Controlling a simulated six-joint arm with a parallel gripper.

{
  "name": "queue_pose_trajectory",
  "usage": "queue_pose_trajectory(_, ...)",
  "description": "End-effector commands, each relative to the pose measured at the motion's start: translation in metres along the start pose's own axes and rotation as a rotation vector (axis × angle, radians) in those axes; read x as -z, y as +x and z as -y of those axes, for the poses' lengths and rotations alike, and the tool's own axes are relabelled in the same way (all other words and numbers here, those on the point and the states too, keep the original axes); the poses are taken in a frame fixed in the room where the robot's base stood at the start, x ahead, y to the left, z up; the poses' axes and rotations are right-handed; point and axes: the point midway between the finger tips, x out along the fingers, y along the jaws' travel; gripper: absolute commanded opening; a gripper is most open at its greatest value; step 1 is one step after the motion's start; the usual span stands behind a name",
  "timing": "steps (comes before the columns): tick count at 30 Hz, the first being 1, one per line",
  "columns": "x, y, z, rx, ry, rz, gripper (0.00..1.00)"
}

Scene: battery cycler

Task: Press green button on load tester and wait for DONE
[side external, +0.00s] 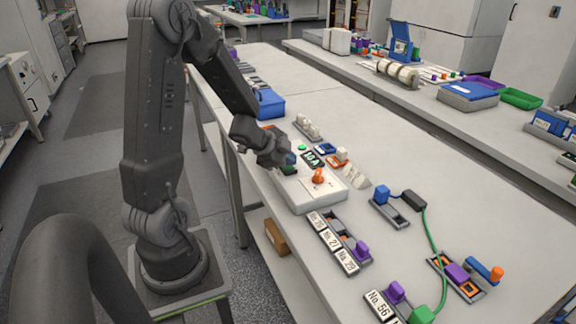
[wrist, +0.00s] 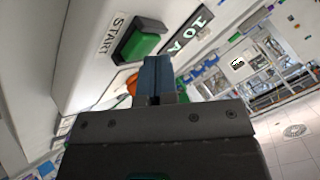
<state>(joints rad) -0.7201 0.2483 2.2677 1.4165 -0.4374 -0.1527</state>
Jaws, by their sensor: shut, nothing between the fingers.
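The load tester (side external: 322,196) is a white box on the bench, with an orange knob (side external: 319,177) and a small dark display (side external: 312,158). No DONE is legible.
Labelled trays (side external: 331,240) with a purple part lie in front of the tester. A green cable (side external: 435,240) runs along the bench at right. A blue bin (side external: 268,103) stands behind my gripper. The bench's middle right is clear.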

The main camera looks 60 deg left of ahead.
Motion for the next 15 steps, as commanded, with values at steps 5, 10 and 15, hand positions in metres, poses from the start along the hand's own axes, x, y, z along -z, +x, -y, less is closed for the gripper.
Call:
queue_pose_trajectory(5,-0.0012,0.001,-0.0012,-0.001,-0.001,0.001,0.0)
queue_pose_trajectory(10,-0.0012,0.0009,-0.0012,-0.001,-0.001,0.001,0.0)
queue_pose_trajectory(15,0.0015,-0.0023,0.0013,-0.001,0.002,0.0,0.0)
